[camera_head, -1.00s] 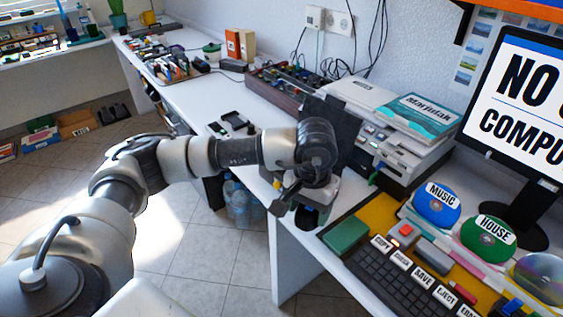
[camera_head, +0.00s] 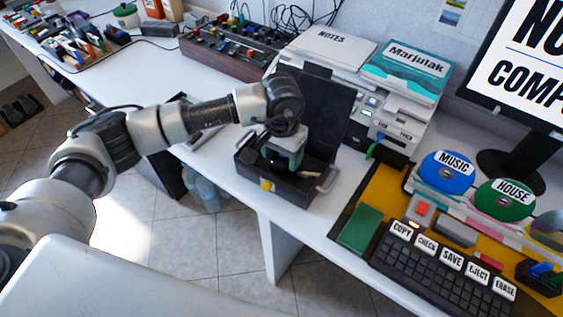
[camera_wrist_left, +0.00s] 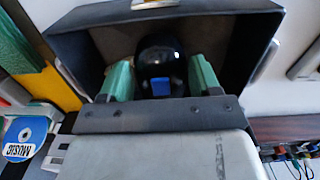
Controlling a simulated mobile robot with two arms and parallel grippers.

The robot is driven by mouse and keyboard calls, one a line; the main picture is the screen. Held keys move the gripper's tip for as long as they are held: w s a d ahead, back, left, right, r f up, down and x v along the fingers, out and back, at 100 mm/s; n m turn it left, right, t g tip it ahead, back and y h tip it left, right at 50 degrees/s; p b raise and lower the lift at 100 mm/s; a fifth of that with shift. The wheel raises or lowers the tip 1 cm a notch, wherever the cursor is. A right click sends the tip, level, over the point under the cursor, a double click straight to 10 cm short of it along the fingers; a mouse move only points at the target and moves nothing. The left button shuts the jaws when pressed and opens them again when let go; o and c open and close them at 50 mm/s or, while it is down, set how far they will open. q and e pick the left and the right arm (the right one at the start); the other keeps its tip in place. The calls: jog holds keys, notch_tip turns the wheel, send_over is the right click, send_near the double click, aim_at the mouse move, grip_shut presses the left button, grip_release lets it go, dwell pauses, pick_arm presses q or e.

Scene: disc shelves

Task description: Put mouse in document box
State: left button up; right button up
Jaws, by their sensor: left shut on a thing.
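The document box (camera_head: 283,187) is a dark box on the white desk. Its lid (camera_head: 332,118) stands open at the back. My left gripper (camera_head: 284,160), with green fingers, is over the box and points down into its opening. It is shut on the black mouse (camera_wrist_left: 165,53), which shows in the left wrist view between the green fingers, with a blue patch on it. The box walls (camera_wrist_left: 85,40) surround the mouse in that view. I cannot tell whether the mouse touches the box floor. My right gripper is not in view.
A printer (camera_head: 395,115) with a teal Marjulak box (camera_head: 407,66) on it stands behind the box. A keyboard (camera_head: 440,275) and a green block (camera_head: 360,229) lie to the right. The desk (camera_head: 205,95) has clear space behind my left arm.

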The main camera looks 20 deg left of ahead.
pick_arm(q)
jog(key=shift+a+f, duration=0.1)
jog(key=shift+f, duration=1.75)
jog(key=shift+f, duration=0.1)
jog(key=o, duration=1)
jog(key=shift+c, duration=0.2)
notch_tip(320, 180, up, 12)
jog(key=shift+r, duration=0.15)
